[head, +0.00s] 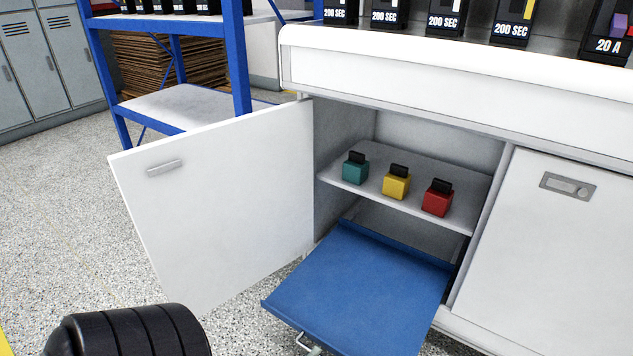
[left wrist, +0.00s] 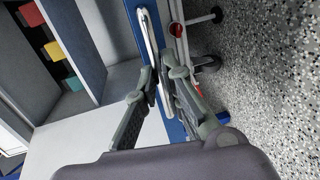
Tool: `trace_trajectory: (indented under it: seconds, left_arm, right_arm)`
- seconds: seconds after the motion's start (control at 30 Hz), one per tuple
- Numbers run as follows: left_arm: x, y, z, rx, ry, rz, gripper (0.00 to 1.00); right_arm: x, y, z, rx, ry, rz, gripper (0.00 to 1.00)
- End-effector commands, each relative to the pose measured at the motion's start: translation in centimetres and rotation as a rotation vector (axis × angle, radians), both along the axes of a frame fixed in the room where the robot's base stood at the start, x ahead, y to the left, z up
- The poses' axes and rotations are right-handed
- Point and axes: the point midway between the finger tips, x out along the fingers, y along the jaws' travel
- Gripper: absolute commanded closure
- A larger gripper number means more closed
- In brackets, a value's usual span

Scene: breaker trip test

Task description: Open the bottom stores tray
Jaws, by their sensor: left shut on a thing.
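The bottom stores tray (head: 365,285) is a flat blue tray, drawn out of the cabinet's lower left compartment in the head view. A small metal handle (head: 308,344) shows at its front, at the bottom of the picture. In the left wrist view the tray's blue front (left wrist: 174,128) runs beside the pale handle bar (left wrist: 148,35). My left gripper (left wrist: 162,82) is shut on the handle, with one finger on either side. My right gripper is in neither view.
The white cabinet door (head: 220,205) stands open to the left of the tray. Teal (head: 355,171), yellow (head: 396,185) and red (head: 437,200) blocks sit on the shelf (head: 460,215) above it. A closed door (head: 540,250) is at right. Speckled floor (head: 60,220) is clear at left.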

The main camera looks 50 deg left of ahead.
Motion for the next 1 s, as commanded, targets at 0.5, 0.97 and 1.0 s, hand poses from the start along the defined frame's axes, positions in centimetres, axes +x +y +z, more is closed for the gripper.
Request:
trace_trajectory:
  seconds: [0.5,0.97,1.0]
  left_arm:
    - [0.0,0.0,0.0,0.0,0.001,-0.001,0.84]
    - [-3.9,-0.9,0.7,0.0,0.005,-0.001,0.84]
    - [-4.8,-1.2,0.8,-0.001,0.006,-0.002,0.84]
  right_arm:
    - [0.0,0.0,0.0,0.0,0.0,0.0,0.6]
    - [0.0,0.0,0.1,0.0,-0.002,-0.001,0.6]
    - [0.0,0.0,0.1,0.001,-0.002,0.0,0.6]
